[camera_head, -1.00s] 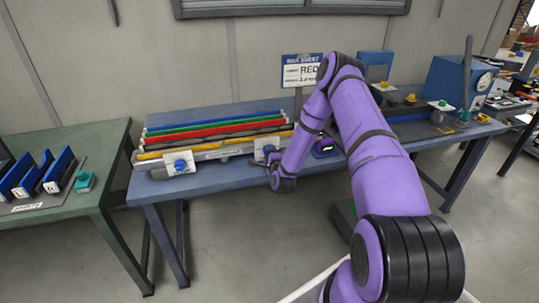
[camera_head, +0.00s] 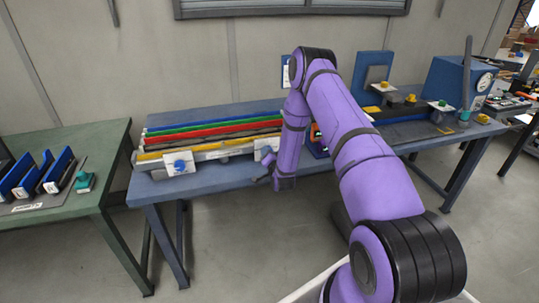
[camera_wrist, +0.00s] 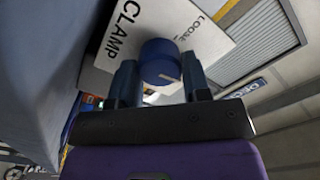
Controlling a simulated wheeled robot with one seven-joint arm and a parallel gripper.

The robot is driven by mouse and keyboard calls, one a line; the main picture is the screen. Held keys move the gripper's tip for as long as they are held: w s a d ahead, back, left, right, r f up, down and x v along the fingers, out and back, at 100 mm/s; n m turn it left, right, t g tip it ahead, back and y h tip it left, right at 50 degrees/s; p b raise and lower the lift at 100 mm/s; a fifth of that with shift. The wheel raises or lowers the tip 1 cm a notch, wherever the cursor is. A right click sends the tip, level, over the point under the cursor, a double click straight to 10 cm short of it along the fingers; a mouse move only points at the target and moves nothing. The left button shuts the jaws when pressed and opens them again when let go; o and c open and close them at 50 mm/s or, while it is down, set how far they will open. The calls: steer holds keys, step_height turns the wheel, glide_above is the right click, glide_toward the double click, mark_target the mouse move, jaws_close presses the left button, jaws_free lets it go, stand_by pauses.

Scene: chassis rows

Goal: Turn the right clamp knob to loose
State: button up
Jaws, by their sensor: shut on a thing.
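The right clamp knob (camera_wrist: 160,58) is a blue round knob with a white pointer line, on a white plate (camera_wrist: 200,35) lettered CLAMP and LOOSE in the wrist view. My gripper (camera_wrist: 159,74) is shut on the knob, with one dark finger on each side. The pointer line is turned away from the word LOOSE, toward the lower right of that view. In the head view, the right clamp's white plate (camera_head: 262,149) shows beside my forearm, which hides most of it and the knob.
A similar left clamp with a blue knob (camera_head: 180,166) sits on the same blue bench (camera_head: 220,180). Coloured strips (camera_head: 205,130) lie behind the clamps. A green table (camera_head: 60,150) stands at the left. The floor in front of the bench is clear.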

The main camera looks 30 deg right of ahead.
steer(key=n, duration=0.4)
steer(key=shift+a+n, duration=0.1)
steer(key=shift+n, duration=0.3)
steer(key=n, duration=0.3)
steer(key=shift+f+n, duration=0.1)
steer(key=shift+n, duration=0.2)
steer(key=n, duration=0.3)
steer(key=shift+n, duration=2.2)
steer(key=o, duration=0.9)
